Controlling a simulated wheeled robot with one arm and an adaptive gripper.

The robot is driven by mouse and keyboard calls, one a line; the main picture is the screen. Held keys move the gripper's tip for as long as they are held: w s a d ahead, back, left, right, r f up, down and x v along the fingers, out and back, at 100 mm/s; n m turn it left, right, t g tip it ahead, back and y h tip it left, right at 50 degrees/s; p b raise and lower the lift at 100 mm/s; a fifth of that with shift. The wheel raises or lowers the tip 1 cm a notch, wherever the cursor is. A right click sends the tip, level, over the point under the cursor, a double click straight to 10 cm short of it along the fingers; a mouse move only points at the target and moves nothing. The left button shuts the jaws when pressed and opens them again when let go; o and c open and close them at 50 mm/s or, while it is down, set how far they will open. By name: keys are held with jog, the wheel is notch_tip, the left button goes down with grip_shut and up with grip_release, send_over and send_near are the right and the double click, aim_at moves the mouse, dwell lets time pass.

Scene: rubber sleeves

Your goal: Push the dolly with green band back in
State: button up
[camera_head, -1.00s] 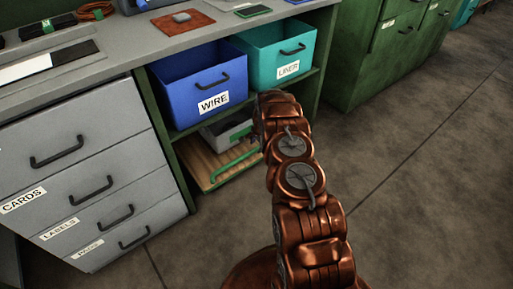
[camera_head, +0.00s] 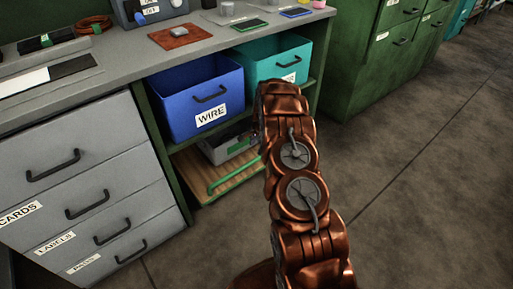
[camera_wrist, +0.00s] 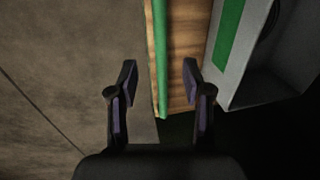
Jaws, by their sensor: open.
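The dolly is a wooden board (camera_head: 203,190) with a green bar (camera_head: 234,177) along its front edge, low under the bench. A grey crate with a green band (camera_head: 237,148) stands on it. In the wrist view the green bar (camera_wrist: 160,50), the wood (camera_wrist: 184,95) and the crate's green band (camera_wrist: 229,35) show from close. My gripper (camera_wrist: 159,75) is open. The bar appears between its fingers, with the right finger over the board's side; I cannot tell whether they touch. In the head view my arm hides the gripper and the dolly's right part.
A blue WIRE bin (camera_head: 195,100) and a teal LINER bin (camera_head: 277,58) stand on the shelf above the dolly. Grey drawers (camera_head: 85,180) are at left and a green cabinet (camera_head: 365,75) at right. The floor (camera_head: 430,180) in front is clear.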

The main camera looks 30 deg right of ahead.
jog(key=shift+d, duration=0.1)
jog(key=shift+c, duration=0.7)
jog(key=s+d+f+h, duration=0.1)
jog(key=d+f, duration=0.1)
jog(key=d, duration=0.2)
jog(key=s+d+f+h+b, duration=0.1)
jog(key=d+f, duration=0.1)
jog(key=d, duration=0.2)
jog(key=s+d+f+t+h, duration=0.1)
jog(key=d+f, duration=0.1)
jog(key=d, duration=0.3)
jog(key=shift+s+m, duration=0.3)
jog(key=shift+s, duration=0.05)
grip_shut()
jog(key=s+d+f+t+h+b, duration=0.25)
jog(key=d+f, duration=0.25)
jog(key=d, duration=0.3)
jog(key=s+a+t+y+b, duration=0.2)
jog(key=s+a+t+y, duration=0.55)
jog(key=a+t, duration=0.4)
jog(key=w+a+f+b, duration=0.1)
jog(key=w+a+b, duration=0.1)
jog(key=w, duration=0.4)
jog(key=w+a+f+g+b, duration=0.1)
jog(key=w+a+b, duration=0.1)
jog(key=w+b, duration=0.2)
jog(key=w, duration=0.3)
jog(key=shift+w+g, duration=0.2)
jog(key=shift+g, duration=0.1)
